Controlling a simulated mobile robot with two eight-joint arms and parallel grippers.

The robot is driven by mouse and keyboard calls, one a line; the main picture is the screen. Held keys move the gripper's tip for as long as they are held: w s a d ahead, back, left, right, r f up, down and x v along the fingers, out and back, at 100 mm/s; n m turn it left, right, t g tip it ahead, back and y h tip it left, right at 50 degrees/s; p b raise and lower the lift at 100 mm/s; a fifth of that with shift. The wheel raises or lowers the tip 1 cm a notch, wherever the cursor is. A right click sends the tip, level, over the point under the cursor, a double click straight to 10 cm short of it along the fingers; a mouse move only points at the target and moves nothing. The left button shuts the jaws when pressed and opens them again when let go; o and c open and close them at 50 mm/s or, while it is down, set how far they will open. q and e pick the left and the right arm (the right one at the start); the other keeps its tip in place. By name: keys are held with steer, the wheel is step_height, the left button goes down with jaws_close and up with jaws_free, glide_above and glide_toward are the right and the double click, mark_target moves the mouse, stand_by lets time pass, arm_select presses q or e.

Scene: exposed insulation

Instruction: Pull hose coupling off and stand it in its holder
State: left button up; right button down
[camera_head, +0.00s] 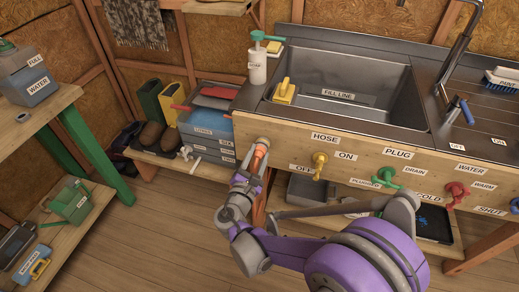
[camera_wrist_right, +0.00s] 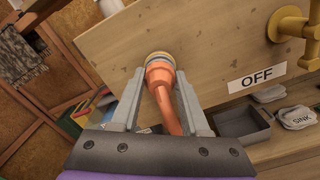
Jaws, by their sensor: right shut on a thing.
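The orange hose coupling (camera_head: 259,158) is at the left end of the wooden panel below the sink, under a pale round fitting (camera_head: 263,142). In the right wrist view the coupling (camera_wrist_right: 161,75) has a yellow and dark ringed end towards the panel. Its orange body runs down between the fingers of my right gripper (camera_wrist_right: 160,90). The right gripper is shut on the coupling; it also shows in the head view (camera_head: 254,168). I cannot tell whether the coupling is still seated on the fitting. I cannot make out its holder. My left gripper is not in view.
A yellow tap (camera_head: 320,160) marked HOSE, a green tap (camera_head: 388,177) and a red tap (camera_head: 455,192) stick out from the panel (camera_head: 285,138). The floor (camera_head: 150,235) there is clear.

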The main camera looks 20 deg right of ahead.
steer(key=shift+w+d, duration=0.15)
steer(key=shift+w, duration=0.1)
steer(key=shift+c, duration=1.6)
jaws_free()
steer(key=v, duration=0.9)
